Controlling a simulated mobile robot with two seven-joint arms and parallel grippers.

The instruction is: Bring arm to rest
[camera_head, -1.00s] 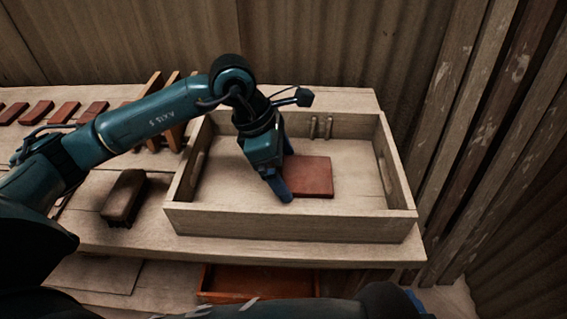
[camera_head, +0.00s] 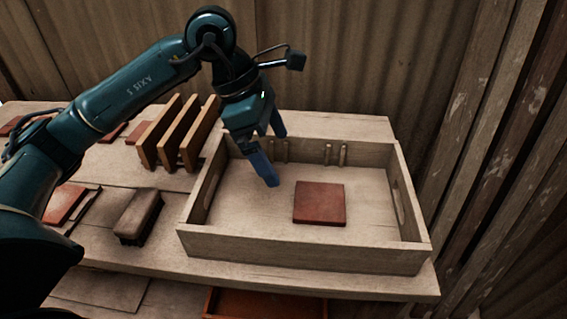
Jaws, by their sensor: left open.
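My left gripper (camera_head: 275,158) is open and empty, raised above the back left part of the wooden tray. Its blue fingers are apart and point down. A square red-brown tile (camera_head: 319,203) lies flat on the floor of the wooden tray (camera_head: 300,247), to the right of and below the gripper in the picture. The gripper is clear of the tile. My right gripper is not in view.
A brush (camera_head: 139,214) lies on the bench (camera_head: 120,262) left of the tray. Upright wooden slats (camera_head: 182,133) stand behind it. More red tiles (camera_head: 66,203) lie at the left. A reddish box (camera_head: 265,303) sits below the bench edge. A corrugated wall stands behind.

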